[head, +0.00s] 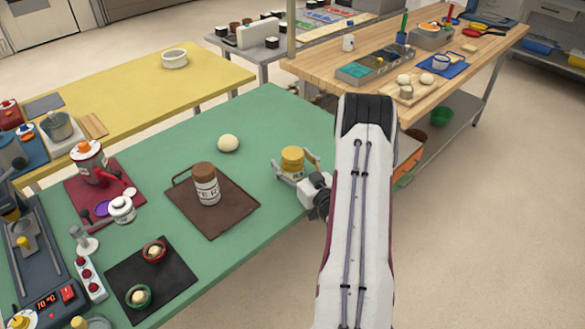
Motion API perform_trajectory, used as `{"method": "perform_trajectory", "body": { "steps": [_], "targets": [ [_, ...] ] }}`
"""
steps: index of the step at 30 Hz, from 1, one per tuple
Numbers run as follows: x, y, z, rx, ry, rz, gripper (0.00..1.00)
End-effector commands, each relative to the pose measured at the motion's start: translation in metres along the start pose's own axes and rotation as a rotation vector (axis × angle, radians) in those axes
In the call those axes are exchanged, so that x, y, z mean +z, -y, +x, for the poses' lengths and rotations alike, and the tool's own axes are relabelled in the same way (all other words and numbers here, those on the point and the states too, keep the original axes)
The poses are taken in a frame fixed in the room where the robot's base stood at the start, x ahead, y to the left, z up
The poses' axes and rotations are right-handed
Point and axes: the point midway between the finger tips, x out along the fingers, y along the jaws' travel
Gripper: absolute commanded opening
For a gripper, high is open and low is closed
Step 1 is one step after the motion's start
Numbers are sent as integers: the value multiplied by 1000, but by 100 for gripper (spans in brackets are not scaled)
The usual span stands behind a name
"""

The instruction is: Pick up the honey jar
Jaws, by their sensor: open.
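The honey jar (292,158), golden yellow with a lighter label band, is near the right edge of the green table (262,110). It looks upright. My gripper (297,165) is open, with one finger on each side of the jar. I cannot tell whether the fingers touch it. The jar's lower part is partly hidden by the gripper.
A brown-lidded jar with a lettered label (205,184) stands on a brown tray (236,214) left of my gripper. A pale dough ball (228,143) lies behind the tray. A black mat (181,272) with two small bowls is at front left. A wooden table (318,66) stands behind.

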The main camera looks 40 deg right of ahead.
Motion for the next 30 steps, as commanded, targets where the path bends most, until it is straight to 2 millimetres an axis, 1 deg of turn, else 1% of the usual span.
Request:
{"method": "perform_trajectory", "body": {
  "steps": [6, 7, 13, 14, 23, 30],
  "targets": [
    [0, 0, 0, 0, 0, 0, 69],
    [0, 0, 0, 0, 0, 0, 66],
    [0, 0, 0, 0, 0, 0, 14],
    [0, 0, 0, 0, 0, 0, 13],
    [-2, 0, 0, 0, -3, -1, 13],
    [-10, 0, 0, 0, -4, -2, 13]
  ]
}}
